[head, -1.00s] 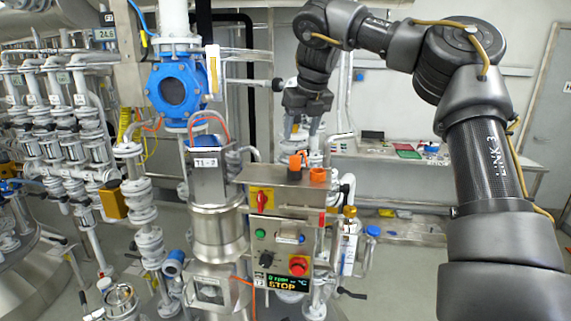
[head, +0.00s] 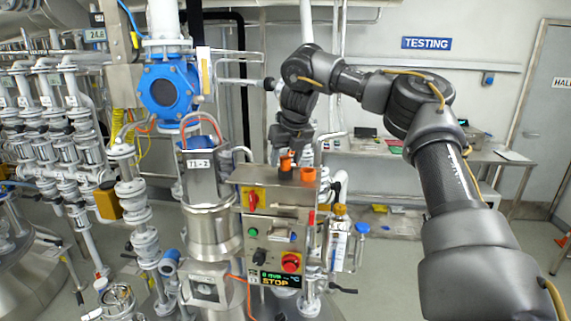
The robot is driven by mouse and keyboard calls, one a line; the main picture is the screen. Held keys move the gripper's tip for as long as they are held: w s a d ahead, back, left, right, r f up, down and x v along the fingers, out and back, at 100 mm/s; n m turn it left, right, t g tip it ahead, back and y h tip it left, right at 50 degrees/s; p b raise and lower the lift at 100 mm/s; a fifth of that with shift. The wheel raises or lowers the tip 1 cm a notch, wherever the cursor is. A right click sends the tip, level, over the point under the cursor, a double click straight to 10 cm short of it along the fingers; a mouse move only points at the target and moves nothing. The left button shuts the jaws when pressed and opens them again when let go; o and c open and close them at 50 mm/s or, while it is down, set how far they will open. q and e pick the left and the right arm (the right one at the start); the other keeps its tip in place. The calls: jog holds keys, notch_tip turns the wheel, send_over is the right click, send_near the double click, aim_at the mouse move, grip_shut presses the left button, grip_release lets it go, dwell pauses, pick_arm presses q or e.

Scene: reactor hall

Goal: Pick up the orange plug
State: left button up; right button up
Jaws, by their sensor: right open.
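Two orange pieces stand on the steel top of the control box. The left one, a small upright orange plug (head: 286,164), is right under my right gripper (head: 289,160). The right one, a wider orange piece (head: 308,174), sits just in front and to the right. My right gripper points down and is open, its fingers low at the plug's height. I cannot tell whether they are around the plug or just behind it. My left gripper is not in view.
The control box (head: 272,210) has a red switch, buttons and a lit display. Left of it stand a steel vessel (head: 212,225) and a blue valve (head: 161,90). A bench (head: 420,151) runs along the back wall. A blue-capped bottle (head: 361,240) stands right of the box.

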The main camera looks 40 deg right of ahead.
jog(key=shift+w+d+f, duration=0.2)
jog(key=shift+w+f, duration=0.1)
jog(key=shift+f, duration=0.2)
jog(key=shift+s+a+r, duration=0.15)
jog(key=shift+s, duration=0.15)
jog(key=shift+c, duration=0.9)
jog(key=c, duration=0.9)
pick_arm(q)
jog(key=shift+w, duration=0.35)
